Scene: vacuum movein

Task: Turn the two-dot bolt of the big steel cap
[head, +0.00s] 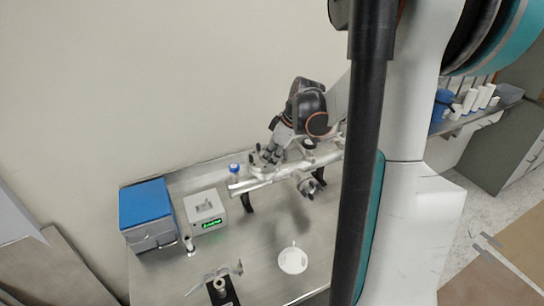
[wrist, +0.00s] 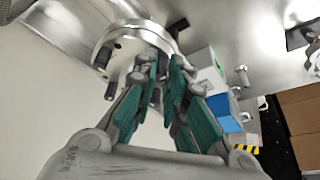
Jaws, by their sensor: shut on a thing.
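The big steel cap (wrist: 130,42) is a round, shiny disc at the upper left of the wrist view, with dark bolts around its rim. One bolt (wrist: 104,52) stands clear at the left of my fingers. My gripper (wrist: 160,62) has its teal-padded fingers at the cap's lower rim, shut on a bolt there. The fingers hide most of that bolt, and I cannot make out any dots on it. In the head view my gripper (head: 270,153) is at the steel tube assembly (head: 285,172); the cap is too small to tell apart there.
The tube assembly stands on black supports (head: 247,202) on a steel bench (head: 255,245). A blue-topped box (head: 147,205), a controller with a green display (head: 206,211) and a blue-capped bottle (head: 234,169) stand to the left. A white disc (head: 292,259) lies in front.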

